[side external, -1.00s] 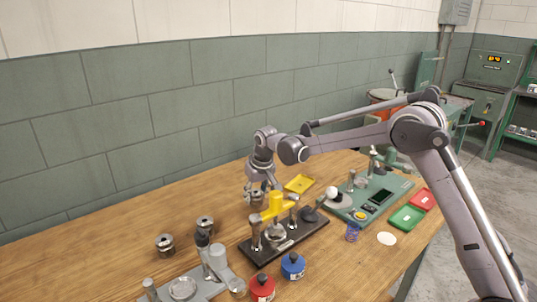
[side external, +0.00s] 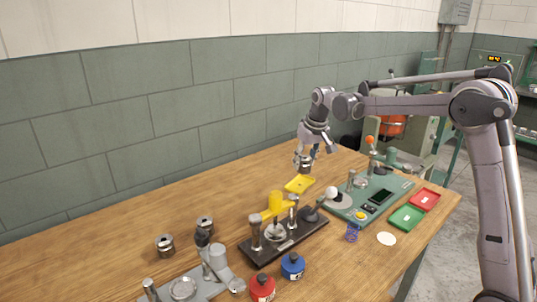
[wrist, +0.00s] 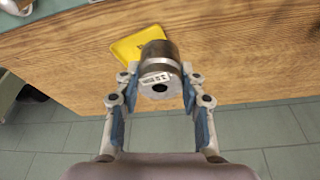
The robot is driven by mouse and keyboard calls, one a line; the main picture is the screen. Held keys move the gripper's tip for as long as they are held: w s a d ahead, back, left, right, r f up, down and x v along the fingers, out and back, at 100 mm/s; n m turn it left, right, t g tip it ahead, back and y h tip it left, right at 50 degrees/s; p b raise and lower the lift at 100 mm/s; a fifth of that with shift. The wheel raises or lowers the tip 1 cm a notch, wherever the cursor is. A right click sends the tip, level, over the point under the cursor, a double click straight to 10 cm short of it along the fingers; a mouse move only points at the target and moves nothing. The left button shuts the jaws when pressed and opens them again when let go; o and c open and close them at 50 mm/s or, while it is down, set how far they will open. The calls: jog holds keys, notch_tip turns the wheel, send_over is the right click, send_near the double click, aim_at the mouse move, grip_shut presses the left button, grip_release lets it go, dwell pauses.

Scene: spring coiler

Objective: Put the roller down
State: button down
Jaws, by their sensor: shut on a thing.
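The roller (wrist: 160,68) is a short metal cylinder with a dark centre hole and a small white label. It also shows in the side external view (side external: 304,162). My gripper (wrist: 159,88) is shut on it, with one finger on each side. In the side external view my gripper (side external: 306,155) holds the roller above the table, over or just behind the yellow tray (side external: 299,184). In the wrist view the yellow tray (wrist: 128,48) shows partly behind the roller. The exact height of the roller above the tray is hard to tell.
A black-based device with a yellow arm (side external: 277,207) and a green-based machine (side external: 372,199) stand close to the tray. Bare wood table (side external: 240,205) lies left of the tray.

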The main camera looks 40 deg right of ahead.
jog(key=s+d+m, duration=0.2)
jog(key=d, duration=1.1)
send_over(299, 183)
jog(key=s, duration=0.1)
jog(key=shift+h, duration=0.3)
jog(key=f, duration=0.6)
jog(key=shift+s+a+f, duration=0.1)
jog(key=shift+a+f, duration=0.1)
jog(key=shift+a, duration=0.05)
jog(key=shift+f, duration=2.05)
jog(key=shift+f, duration=0.1)
jog(key=c, duration=0.8)
grip_release()
jog(key=shift+f, duration=0.1)
